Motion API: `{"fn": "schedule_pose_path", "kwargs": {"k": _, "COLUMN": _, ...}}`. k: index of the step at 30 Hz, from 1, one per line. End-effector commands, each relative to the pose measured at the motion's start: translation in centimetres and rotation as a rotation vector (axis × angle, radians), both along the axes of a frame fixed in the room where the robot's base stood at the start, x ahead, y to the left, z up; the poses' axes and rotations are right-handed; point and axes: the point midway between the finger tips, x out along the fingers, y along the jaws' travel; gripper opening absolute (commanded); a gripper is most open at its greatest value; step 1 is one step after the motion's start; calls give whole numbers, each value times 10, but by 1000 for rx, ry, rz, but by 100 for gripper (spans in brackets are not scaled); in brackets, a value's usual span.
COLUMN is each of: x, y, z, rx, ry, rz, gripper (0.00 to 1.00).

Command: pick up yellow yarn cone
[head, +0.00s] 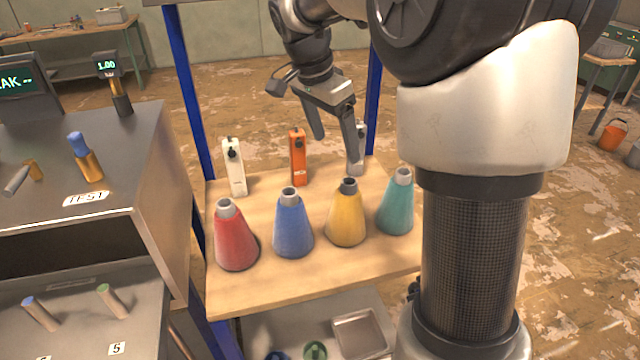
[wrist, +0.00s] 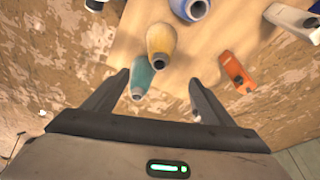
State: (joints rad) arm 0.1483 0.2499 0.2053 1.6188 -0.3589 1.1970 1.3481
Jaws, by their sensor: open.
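The yellow yarn cone (head: 346,217) stands upright on the wooden shelf top, between the blue cone (head: 292,226) and the teal cone (head: 396,205). Its tip is dark grey. My gripper (head: 335,135) is open and empty, above the back part of the shelf, higher than the cones and behind the yellow one. In the wrist view the yellow cone (wrist: 161,42) lies beyond the open fingers of my gripper (wrist: 160,95), near the top middle. The teal cone (wrist: 142,75) shows closer to the left finger.
A red cone (head: 235,238) stands at the left of the wooden shelf top (head: 300,290). Behind the cones stand a white device (head: 234,166), an orange device (head: 298,158) and a grey one (head: 356,152). Blue posts (head: 186,110) rise at the shelf's back. A metal test bench (head: 150,150) adjoins on the left.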

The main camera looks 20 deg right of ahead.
Motion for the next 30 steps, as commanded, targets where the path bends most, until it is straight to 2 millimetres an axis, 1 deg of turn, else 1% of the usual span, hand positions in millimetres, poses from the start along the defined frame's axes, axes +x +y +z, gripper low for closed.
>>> {"fn": "schedule_pose_path", "kwargs": {"k": 1, "x": 1, "y": -3, "z": -10, "rx": 1, "ry": 3, "rz": -5, "gripper": 77}}
{"fn": "schedule_pose_path", "kwargs": {"k": 9, "x": 6, "y": -19, "z": -65, "rx": 1, "ry": 4, "rz": -3, "gripper": 77}}
{"fn": "schedule_pose_path", "kwargs": {"k": 13, "x": 9, "y": -26, "z": -90, "rx": 1, "ry": 4, "rz": -2, "gripper": 77}}
{"fn": "schedule_pose_path", "kwargs": {"k": 18, "x": 12, "y": -31, "z": -107, "rx": 1, "ry": 1, "rz": -2, "gripper": 77}}
{"fn": "schedule_pose_path", "kwargs": {"k": 23, "x": 13, "y": -33, "z": -113, "rx": 0, "ry": 2, "rz": -3, "gripper": 77}}
{"fn": "schedule_pose_path", "kwargs": {"k": 25, "x": 14, "y": -36, "z": -119, "rx": 0, "ry": 2, "rz": -2, "gripper": 77}}
{"fn": "schedule_pose_path", "kwargs": {"k": 30, "x": 18, "y": -44, "z": -142, "rx": 2, "ry": 2, "rz": -3, "gripper": 77}}
